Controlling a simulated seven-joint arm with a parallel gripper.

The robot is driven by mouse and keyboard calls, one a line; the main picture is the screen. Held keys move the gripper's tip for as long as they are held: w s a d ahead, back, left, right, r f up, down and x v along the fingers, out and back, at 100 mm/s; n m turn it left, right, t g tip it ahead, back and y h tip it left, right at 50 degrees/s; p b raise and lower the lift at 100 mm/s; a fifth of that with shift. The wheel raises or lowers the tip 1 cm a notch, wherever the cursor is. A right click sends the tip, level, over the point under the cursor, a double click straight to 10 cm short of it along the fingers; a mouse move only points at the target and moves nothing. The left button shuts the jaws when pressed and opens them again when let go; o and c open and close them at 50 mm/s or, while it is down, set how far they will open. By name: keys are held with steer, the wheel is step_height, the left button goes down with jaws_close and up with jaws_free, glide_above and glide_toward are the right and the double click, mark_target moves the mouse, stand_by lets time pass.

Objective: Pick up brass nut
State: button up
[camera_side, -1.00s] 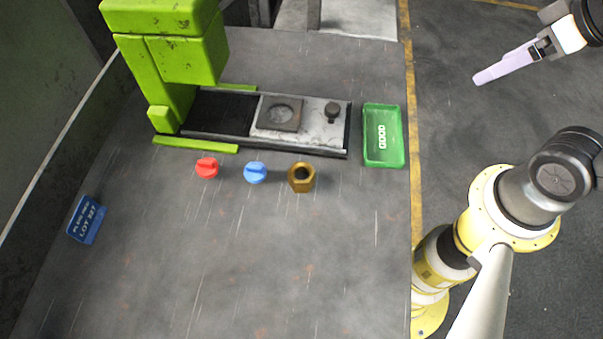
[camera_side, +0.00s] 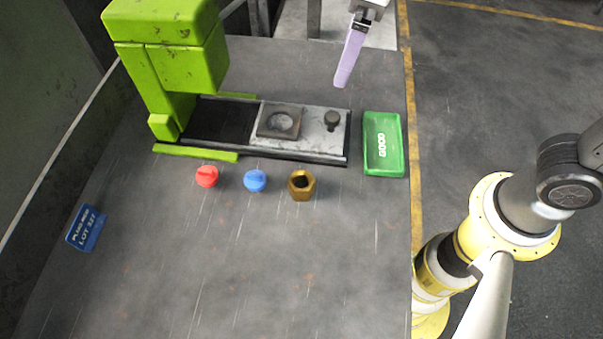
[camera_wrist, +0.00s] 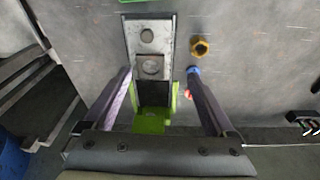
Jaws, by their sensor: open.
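The brass nut (camera_side: 302,186) is a hexagonal gold-brown nut with a dark hole. It lies on the grey table, right of the blue knob-like piece, and it also shows in the wrist view (camera_wrist: 200,47) right of the press bed. My gripper (camera_side: 343,84) is at the top of the side view, high and apart from the nut, with a pale purple finger pointing down. In the wrist view its two purple fingers (camera_wrist: 160,78) are spread wide, with nothing held between them.
A blue piece (camera_side: 255,180) and a red piece (camera_side: 207,176) lie left of the nut. The green press (camera_side: 170,50) and its bed (camera_side: 300,150) stand behind them. A green tray (camera_side: 382,170) marked GOOD is at right. The front table is clear.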

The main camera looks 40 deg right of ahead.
steer(key=n+g, duration=0.1)
steer(key=n, duration=0.1)
glide_above(301, 187)
steer(key=w+d, duration=0.2)
steer(key=d, duration=0.1)
step_height(301, 187, down, 5)
step_height(301, 187, down, 3)
steer(key=s+a+n+h, duration=0.1)
steer(key=s+a, duration=0.1)
steer(key=a, duration=0.1)
steer(key=shift+g, duration=0.4)
step_height(301, 187, down, 13)
steer(key=shift+f, duration=0.1)
jaws_close()
